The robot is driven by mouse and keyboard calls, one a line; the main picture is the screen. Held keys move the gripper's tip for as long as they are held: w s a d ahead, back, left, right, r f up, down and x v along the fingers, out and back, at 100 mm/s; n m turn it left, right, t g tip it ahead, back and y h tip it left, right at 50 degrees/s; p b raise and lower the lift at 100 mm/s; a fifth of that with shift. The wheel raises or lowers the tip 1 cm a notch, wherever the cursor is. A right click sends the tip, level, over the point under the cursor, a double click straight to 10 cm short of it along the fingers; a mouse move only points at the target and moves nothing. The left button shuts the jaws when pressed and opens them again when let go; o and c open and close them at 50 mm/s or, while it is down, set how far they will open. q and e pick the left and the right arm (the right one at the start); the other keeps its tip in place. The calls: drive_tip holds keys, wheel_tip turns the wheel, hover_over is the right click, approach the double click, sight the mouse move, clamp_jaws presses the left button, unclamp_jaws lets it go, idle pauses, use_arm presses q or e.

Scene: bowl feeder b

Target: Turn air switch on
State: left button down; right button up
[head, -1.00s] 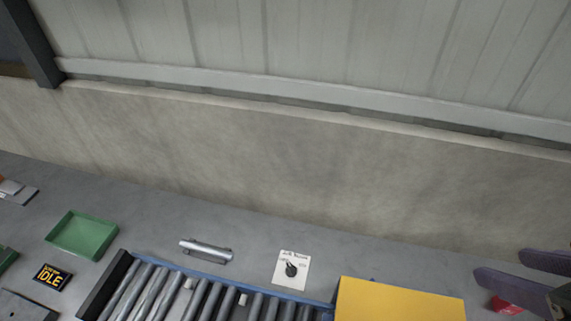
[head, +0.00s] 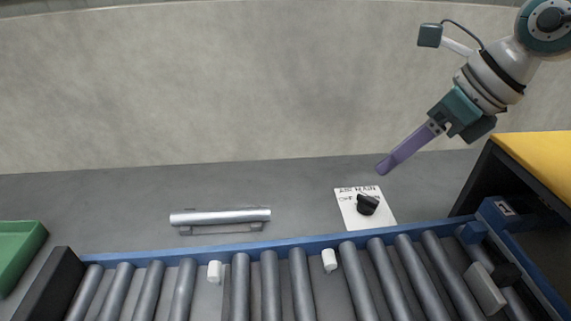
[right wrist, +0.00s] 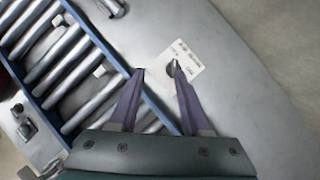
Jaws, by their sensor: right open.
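The air switch is a black rotary knob (head: 367,204) on a white label plate (head: 350,219), lying on the grey surface behind the roller conveyor. In the right wrist view the knob (right wrist: 172,68) and its plate (right wrist: 190,66) show just beyond my fingertips. My right gripper (head: 383,170) is above and behind the plate in the head view, apart from the knob. Its purple fingers are spread open and empty in the right wrist view (right wrist: 158,70), with the knob close to the right fingertip. My left gripper is not in view.
A blue-framed roller conveyor (head: 290,244) with white pegs runs along the front. A silver cylinder on a bracket (head: 220,216) lies left of the switch. A yellow-topped housing (head: 545,150) stands at the right, a green tray (head: 22,250) at the far left.

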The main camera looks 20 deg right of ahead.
sight(374, 200)
use_arm(q)
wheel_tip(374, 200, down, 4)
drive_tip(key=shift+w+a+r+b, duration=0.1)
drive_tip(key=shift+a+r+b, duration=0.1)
drive_tip(key=shift+b, duration=1)
use_arm(e)
drive_tip(key=shift+g+h, duration=0.4)
drive_tip(key=shift+h, duration=0.3)
drive_tip(key=f, duration=0.3)
drive_tip(key=w+d+f, duration=0.1)
drive_tip(key=f, duration=0.3)
drive_tip(key=w+f, duration=0.1)
drive_tip(key=f, duration=0.2)
drive_tip(key=shift+w+d+f, duration=0.15)
drive_tip(key=shift+w+f, duration=0.15)
drive_tip(key=shift+f, duration=0.1)
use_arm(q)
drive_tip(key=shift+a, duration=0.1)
use_arm(e)
clamp_jaws()
